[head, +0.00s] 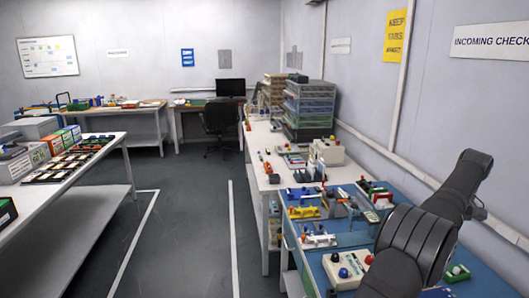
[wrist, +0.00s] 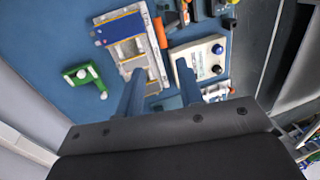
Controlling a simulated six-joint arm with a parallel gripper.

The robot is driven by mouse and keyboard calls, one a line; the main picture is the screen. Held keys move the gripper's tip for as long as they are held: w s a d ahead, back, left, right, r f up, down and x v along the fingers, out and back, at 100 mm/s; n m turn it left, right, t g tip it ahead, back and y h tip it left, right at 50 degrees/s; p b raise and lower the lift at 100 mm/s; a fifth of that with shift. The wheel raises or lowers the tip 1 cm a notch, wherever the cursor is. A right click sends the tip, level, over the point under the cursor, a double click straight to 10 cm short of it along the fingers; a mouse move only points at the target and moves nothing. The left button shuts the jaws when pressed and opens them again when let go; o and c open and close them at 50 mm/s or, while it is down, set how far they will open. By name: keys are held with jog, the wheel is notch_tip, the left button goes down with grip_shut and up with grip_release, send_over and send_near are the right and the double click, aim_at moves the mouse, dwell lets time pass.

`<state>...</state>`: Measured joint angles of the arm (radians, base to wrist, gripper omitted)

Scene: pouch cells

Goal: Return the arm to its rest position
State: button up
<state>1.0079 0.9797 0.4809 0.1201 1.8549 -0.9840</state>
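My gripper (wrist: 160,68) shows in the wrist view with its two blue-grey fingers spread apart. Nothing is held between them; the blue bench top lies below. My dark arm links (head: 415,243) rise at the right of the head view, over the right part of the blue bench. The gripper's fingers cannot be made out in the head view.
Below the gripper are a metal fixture with a blue bar (wrist: 120,30), a white knobbed control box (wrist: 203,48) and a green L-shaped piece (wrist: 92,72). The blue bench mat (head: 303,258) carries several fixtures. The right wall (head: 440,100) is close to my arm.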

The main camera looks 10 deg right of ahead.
jog(key=x, duration=1.4)
jog(key=o, duration=1.5)
jog(key=shift+d+r, duration=0.1)
jog(key=shift+c, duration=0.2)
jog(key=s+d+r+n+t+y, duration=0.2)
jog(key=s+d+r+n+t, duration=0.15)
jog(key=s, duration=0.35)
jog(key=s+d+r+n+t+y, duration=0.2)
jog(key=s+r+n+t, duration=0.15)
jog(key=s+t, duration=0.2)
jog(key=x, duration=0.9)
jog(key=shift+s+f+g, duration=0.15)
jog(key=shift+f+g, duration=0.15)
jog(key=shift+f, duration=0.25)
jog(key=v, duration=1)
